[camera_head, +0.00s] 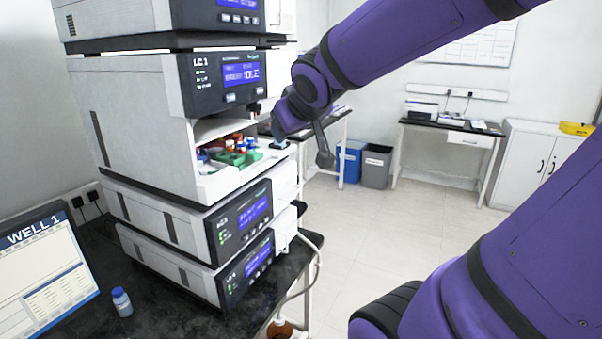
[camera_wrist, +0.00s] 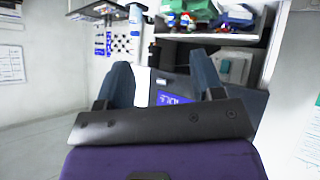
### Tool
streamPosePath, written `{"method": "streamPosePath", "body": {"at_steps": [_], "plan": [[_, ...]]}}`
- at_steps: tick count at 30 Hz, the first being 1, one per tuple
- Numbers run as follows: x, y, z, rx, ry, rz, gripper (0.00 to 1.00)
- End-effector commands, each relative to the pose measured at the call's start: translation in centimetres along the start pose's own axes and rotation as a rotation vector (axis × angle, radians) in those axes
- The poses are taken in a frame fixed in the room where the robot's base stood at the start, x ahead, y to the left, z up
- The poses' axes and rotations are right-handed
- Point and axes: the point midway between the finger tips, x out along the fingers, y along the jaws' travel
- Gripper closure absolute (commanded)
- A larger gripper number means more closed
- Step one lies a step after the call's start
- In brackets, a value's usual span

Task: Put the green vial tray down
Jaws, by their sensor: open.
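The green vial tray (camera_head: 240,158) sits in the open bay of the LC 1 unit (camera_head: 150,110) in the head view. Several vials with red, blue and white caps stand on and around it. My gripper (camera_head: 279,131) is just right of the bay mouth, apart from the tray; its fingers are small and partly hidden there. In the wrist view, the two blue-grey fingers of my gripper (camera_wrist: 163,76) are spread wide with nothing held between them. Colored vials and green pieces (camera_wrist: 236,16) show at the top edge of that view, partly cut off.
More instrument units (camera_head: 190,215) are stacked below LC 1, and another is above. A brown bottle (camera_head: 280,326) is at the bottom. Blue (camera_head: 350,162) and grey (camera_head: 376,167) bins stand beyond open floor.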

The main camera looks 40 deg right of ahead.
Motion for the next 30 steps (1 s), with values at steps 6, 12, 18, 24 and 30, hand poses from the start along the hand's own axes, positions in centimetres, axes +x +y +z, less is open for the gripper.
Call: {"method": "streamPosePath", "body": {"at_steps": [6,12,18,24,30], "plan": [[-7.2,-4.8,6.0,0.024,-0.232,-0.153,0.39],[-11.2,-7.6,9.7,0.002,-0.365,-0.292,0.39],[-12.0,-8.1,10.4,-0.004,-0.395,-0.324,0.39],[-11.9,-8.1,10.4,-0.003,-0.394,-0.322,0.39],[-11.9,-8.1,10.3,-0.003,-0.393,-0.321,0.39]]}}
